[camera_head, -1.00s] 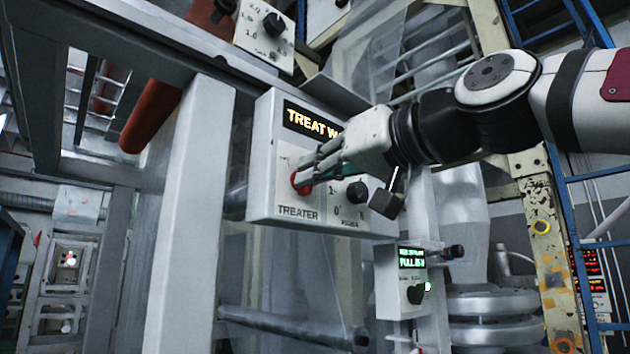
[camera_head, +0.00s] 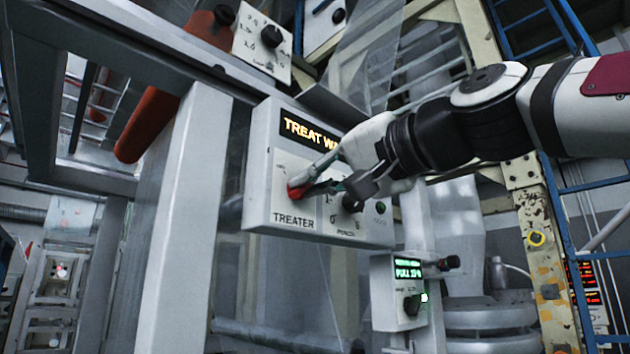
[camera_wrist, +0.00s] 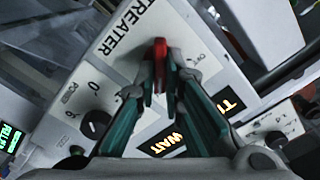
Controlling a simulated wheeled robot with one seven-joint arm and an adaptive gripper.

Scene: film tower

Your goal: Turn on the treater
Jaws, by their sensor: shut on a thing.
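The treater box (camera_head: 258,215) is a pale panel labelled TREATER, with an amber display (camera_head: 309,133) that begins "TREAT WA". Its red switch handle (camera_head: 294,191) sits above the label. My gripper (camera_head: 303,187) reaches in from the right and is shut on the red handle. In the wrist view the red handle (camera_wrist: 160,50) stands between my fingertips (camera_wrist: 160,80), near printed switch marks. The display reads "WAIT" there. A black power knob (camera_head: 351,203) sits right of the handle, partly hidden by my gripper.
A smaller panel with a green display (camera_head: 408,268) and a knob stands below right. Another dial panel (camera_head: 263,42) is above. A grey upright post (camera_head: 190,220) stands left of the treater box, and a yellowish frame (camera_head: 535,220) stands right.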

